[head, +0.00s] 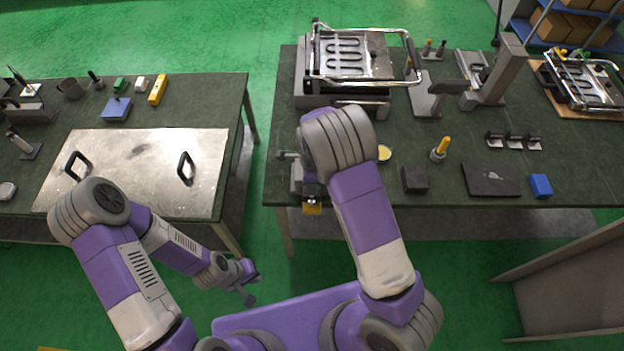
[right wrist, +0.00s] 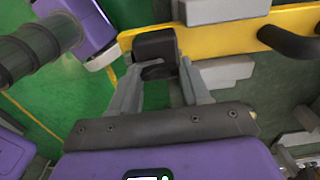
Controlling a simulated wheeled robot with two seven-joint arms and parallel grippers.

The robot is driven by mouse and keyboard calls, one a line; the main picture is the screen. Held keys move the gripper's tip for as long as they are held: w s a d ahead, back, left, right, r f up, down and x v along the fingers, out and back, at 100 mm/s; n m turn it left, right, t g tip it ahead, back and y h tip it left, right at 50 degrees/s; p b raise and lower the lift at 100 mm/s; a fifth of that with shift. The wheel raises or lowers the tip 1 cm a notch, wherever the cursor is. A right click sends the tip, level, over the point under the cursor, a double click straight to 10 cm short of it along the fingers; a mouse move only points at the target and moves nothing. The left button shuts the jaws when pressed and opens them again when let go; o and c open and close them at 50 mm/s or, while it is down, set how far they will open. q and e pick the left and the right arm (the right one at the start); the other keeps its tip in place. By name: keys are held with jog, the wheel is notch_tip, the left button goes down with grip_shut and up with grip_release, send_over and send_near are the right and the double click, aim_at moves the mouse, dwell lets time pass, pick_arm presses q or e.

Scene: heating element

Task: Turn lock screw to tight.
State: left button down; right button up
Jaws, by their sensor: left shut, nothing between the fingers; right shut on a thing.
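The lock screw appears to be the dark knob (right wrist: 155,44) in the right wrist view, beside a yellow bar (right wrist: 222,35). My right gripper (right wrist: 159,70) has its two grey fingers on either side of the knob and is shut on it. Whether the screw is loose or tight cannot be told. In the head view my right arm largely hides the grey fixture (head: 297,177) at the table's front left edge, where a small yellow part (head: 312,209) shows. My left gripper (head: 250,287) is shut and empty, low over the floor between the tables.
A steel appliance (head: 345,65) with a chrome handle stands at the back of the right table. A black block (head: 414,179), a yellow-handled tool (head: 440,149) and a blue block (head: 541,186) lie right of my arm. A metal plate (head: 130,170) covers much of the left table.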

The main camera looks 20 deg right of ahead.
dwell(0.5)
jog(key=o, duration=1.1)
jog(key=shift+c, duration=0.2)
jog(key=shift+r, duration=0.1)
notch_tip(320, 180, up, 8)
jog(key=shift+f+p, duration=0.25)
jog(key=shift+p, duration=0.1)
